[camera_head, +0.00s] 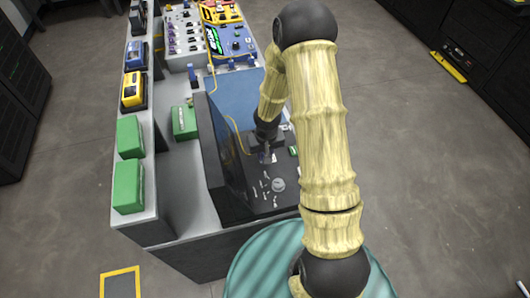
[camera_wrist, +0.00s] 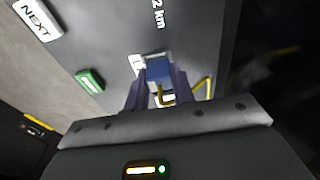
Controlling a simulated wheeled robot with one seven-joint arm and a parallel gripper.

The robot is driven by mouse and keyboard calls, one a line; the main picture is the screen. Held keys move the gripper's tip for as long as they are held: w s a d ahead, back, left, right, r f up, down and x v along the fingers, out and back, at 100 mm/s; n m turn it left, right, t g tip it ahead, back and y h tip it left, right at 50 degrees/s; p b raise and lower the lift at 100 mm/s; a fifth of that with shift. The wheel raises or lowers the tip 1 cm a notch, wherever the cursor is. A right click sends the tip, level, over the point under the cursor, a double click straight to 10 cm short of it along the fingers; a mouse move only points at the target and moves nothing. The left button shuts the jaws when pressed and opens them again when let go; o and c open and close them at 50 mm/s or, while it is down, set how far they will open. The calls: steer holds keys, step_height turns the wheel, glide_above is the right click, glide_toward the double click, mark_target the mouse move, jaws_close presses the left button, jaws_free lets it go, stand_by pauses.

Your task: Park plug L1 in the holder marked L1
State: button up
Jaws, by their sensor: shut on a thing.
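In the wrist view, my gripper (camera_wrist: 157,88) is shut on a blue plug (camera_wrist: 158,70) with a pale grey end. A short piece of yellow fibre shows at the plug. The plug is over a dark panel (camera_wrist: 195,40), and I cannot tell whether it touches it. A white label (camera_wrist: 135,64) is partly hidden behind the plug; no L1 marking is readable. In the head view, my gripper (camera_head: 265,157) is low over the dark panel (camera_head: 240,185), with small pale parts near it. The holder cannot be made out.
In the wrist view, a NEXT label (camera_wrist: 36,18) and a green button (camera_wrist: 90,81) lie left of the plug. In the head view, a yellow fibre (camera_head: 236,128) runs over the blue surface (camera_head: 238,97). Green boxes (camera_head: 128,187) stand on the left shelf.

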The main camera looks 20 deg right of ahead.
steer(key=shift+f, duration=0.15)
steer(key=o, duration=1)
steer(key=shift+o, duration=0.2)
step_height(320, 180, up, 17)
steer(key=s+p, duration=0.2)
steer(key=s+r+t, duration=0.1)
steer(key=s+r, duration=0.5)
steer(key=s, duration=0.6)
steer(key=shift+s+r, duration=0.15)
steer(key=shift+r, duration=0.2)
